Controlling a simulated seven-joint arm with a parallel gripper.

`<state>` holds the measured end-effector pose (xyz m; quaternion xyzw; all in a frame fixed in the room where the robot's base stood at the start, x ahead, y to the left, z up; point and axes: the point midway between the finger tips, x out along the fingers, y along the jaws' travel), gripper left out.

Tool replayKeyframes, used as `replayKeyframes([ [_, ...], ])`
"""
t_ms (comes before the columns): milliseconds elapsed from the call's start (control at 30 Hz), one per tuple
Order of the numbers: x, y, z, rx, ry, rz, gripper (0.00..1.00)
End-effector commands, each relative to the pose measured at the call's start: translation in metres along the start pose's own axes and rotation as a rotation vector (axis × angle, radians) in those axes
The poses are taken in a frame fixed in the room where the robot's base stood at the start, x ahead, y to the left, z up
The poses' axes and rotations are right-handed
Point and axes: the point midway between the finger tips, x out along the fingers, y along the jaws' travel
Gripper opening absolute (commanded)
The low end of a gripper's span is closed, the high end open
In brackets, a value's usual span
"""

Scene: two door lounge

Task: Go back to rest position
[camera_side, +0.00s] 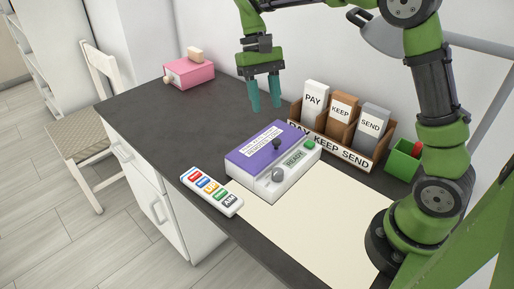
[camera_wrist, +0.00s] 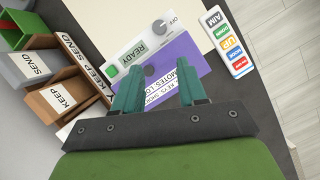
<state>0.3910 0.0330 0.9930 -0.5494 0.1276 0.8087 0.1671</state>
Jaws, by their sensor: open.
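My gripper (camera_side: 265,94) hangs in the air above the far part of the desk, behind and above the purple and white box (camera_side: 268,150). Its two teal fingers point down, stand apart and hold nothing. In the wrist view my gripper (camera_wrist: 161,92) shows the fingers spread over the box's purple top (camera_wrist: 172,68). The box has a READY label, a grey knob and a green button. The fingers cover part of the writing on the purple top.
A wooden PAY KEEP SEND rack (camera_side: 333,146) and a green bin (camera_side: 404,159) stand at the right back. A remote (camera_side: 211,192) lies at the front edge. A pink box (camera_side: 189,73) sits at the far left. The cream mat (camera_side: 312,215) is bare in front.

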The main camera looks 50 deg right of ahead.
Motion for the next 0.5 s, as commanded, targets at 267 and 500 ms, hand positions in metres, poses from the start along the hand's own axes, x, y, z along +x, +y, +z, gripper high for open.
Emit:
replayKeyframes([
  [267, 0.021, 0.011, 0.006, -0.068, 0.154, -0.034, 0.41],
  [500, 0.019, 0.028, 0.049, -0.116, 0.409, -0.148, 0.41],
])
